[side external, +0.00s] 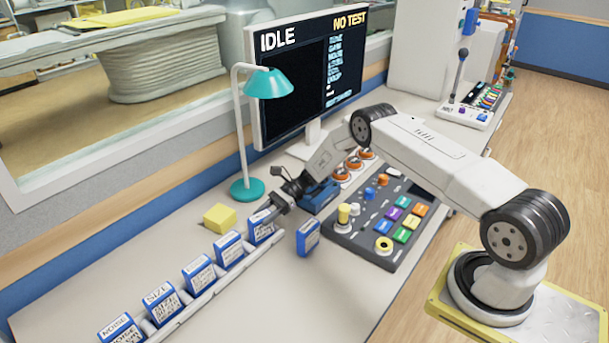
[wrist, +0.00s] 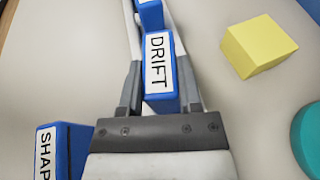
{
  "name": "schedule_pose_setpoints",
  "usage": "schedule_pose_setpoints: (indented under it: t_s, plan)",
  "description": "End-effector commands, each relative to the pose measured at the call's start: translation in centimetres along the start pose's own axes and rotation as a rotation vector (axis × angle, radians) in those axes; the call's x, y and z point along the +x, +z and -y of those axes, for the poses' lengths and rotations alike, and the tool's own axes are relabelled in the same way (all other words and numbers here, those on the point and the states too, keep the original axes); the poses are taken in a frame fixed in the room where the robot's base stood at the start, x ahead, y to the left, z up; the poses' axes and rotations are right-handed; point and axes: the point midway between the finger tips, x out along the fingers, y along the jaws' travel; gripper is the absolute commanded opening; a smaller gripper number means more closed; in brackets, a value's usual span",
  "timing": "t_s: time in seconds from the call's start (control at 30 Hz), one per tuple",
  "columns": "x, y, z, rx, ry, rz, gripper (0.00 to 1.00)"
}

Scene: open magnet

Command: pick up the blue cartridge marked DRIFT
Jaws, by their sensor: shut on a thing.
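The blue DRIFT cartridge (wrist: 160,68), with a white label, is between the two fingers of my gripper (wrist: 160,88) in the wrist view. My gripper is shut on it from both sides. In the side view the gripper (side external: 276,210) reaches down to this cartridge (side external: 262,227) at the upper right end of the row on the pale rack (side external: 216,290). I cannot tell whether its base touches the rack. The label is partly hidden there by the gripper.
A blue cartridge whose label begins SHAP (wrist: 62,150) stands apart from the row, also in the side view (side external: 308,237). Several other cartridges (side external: 198,273) line the rack. A yellow block (side external: 220,217), teal lamp (side external: 247,189) and button panel (side external: 382,222) are nearby.

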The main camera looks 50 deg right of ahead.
Motion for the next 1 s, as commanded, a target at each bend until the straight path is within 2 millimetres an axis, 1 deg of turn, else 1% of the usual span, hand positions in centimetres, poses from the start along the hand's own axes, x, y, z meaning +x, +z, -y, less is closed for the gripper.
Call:
schedule_pose_setpoints:
  t_s: [0.17,0.37,0.67,1.0]
  plan:
    - [-0.3,0.9,0.0,0.001,0.001,0.001,0.0]
    - [-0.9,2.9,0.0,-0.001,0.001,0.0,0.0]
    - [-2.0,5.2,-2.2,0.001,-0.001,0.0,0.0]
    - [-3.5,8.5,-5.5,0.001,-0.001,0.0,0.0]
